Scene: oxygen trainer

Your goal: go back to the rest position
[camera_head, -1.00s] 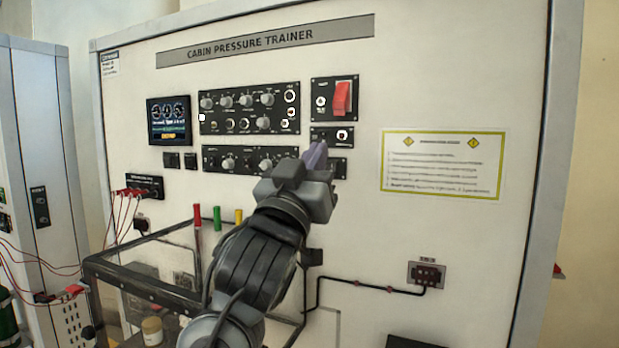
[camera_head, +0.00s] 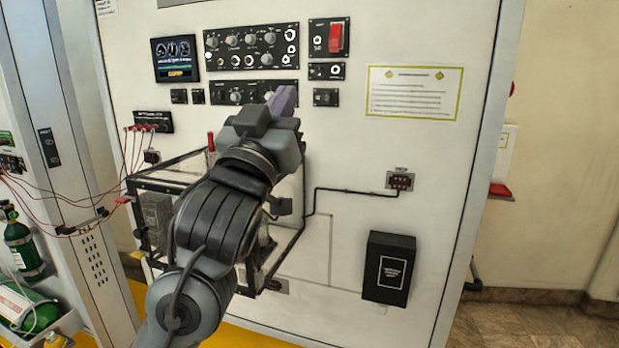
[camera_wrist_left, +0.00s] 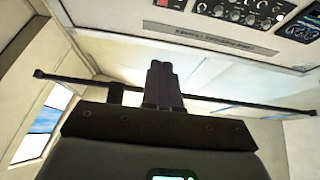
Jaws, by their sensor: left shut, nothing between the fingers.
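My left gripper (camera_head: 283,101) is shut and empty in the head view, in front of the white trainer panel (camera_head: 345,220). Its fingertips overlap the lower knob strip (camera_head: 225,93) in the picture; I cannot tell the gap to the panel. In the left wrist view the two fingers (camera_wrist_left: 160,72) are together with nothing between them. The upper knob panel (camera_head: 251,46) and the panel with the red switch (camera_head: 336,38) are uncovered. My right gripper shows in neither view.
My left arm hides part of a black-framed box (camera_head: 160,183). A black box (camera_head: 388,268) hangs low on the panel. Green cylinders (camera_head: 22,245) and red cables (camera_head: 80,200) are at the left. Open floor (camera_head: 530,330) shows at the right.

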